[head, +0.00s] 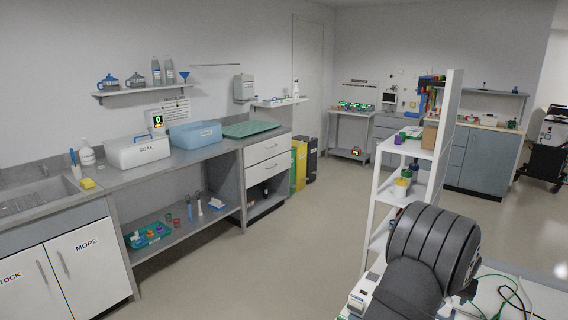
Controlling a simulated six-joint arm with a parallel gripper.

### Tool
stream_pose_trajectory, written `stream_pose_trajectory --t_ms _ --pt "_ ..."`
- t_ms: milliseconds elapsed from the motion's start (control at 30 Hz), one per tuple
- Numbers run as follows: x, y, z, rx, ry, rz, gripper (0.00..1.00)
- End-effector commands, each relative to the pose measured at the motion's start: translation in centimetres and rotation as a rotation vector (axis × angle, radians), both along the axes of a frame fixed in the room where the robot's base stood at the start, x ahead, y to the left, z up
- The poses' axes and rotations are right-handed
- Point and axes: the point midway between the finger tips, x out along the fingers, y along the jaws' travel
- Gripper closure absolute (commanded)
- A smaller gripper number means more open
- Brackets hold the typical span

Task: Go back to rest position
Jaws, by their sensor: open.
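The head view shows a dark grey, ribbed part of my own arm at the lower right, in front of a white surface. My gripper is not in the picture, so its jaws and anything near them cannot be seen.
A steel counter (108,184) with a white SOAK tub (138,153) and a blue tub (196,136) runs along the left wall. A white shelf unit (447,125) stands close behind my arm. The floor (265,250) between them is clear.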

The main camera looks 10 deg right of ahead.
Motion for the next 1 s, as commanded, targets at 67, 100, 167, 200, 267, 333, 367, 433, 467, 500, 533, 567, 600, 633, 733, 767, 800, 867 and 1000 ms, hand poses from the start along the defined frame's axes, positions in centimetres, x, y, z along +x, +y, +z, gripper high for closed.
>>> stream_pose_trajectory --t_ms 67,100,167,200,267,333,367,433,467,500,533,567,600,633,733,767,800,867,1000 --pt "0.0 0.0 1.0 -0.001 -0.001 0.0 0.43" --pt "0.0 0.0 1.4 0.0 0.0 0.0 0.43" --pt "0.0 0.1 1.9 0.001 0.001 0.0 0.43" --pt "0.0 0.1 2.1 0.001 0.001 0.0 0.43" --pt "0.0 0.0 2.3 0.001 0.001 0.0 0.43" --pt "0.0 0.0 2.5 0.001 0.001 0.0 0.43" --pt "0.0 0.1 2.5 0.001 0.001 0.0 0.43" --pt "0.0 0.1 2.5 0.001 0.001 0.0 0.43" --pt "0.0 0.1 2.5 0.002 0.001 0.0 0.43" --pt "0.0 0.1 2.5 0.002 0.001 0.0 0.43" --pt "0.0 0.1 2.5 0.002 0.001 0.0 0.43" --pt "0.0 0.1 2.5 0.002 0.001 0.0 0.41" --pt "0.0 0.1 2.5 0.002 0.001 0.0 0.33" --pt "0.0 0.1 2.5 0.002 0.001 0.0 0.27" --pt "0.0 0.1 2.5 0.002 0.001 0.0 0.07" --pt "0.0 0.1 2.5 0.002 0.001 0.0 0.01" --pt "0.0 0.1 2.5 0.002 0.001 0.0 0.0" --pt "0.0 0.1 2.5 0.002 0.001 0.0 0.0" --pt "-0.3 -0.2 2.4 -0.02 -0.012 -0.008 0.0"
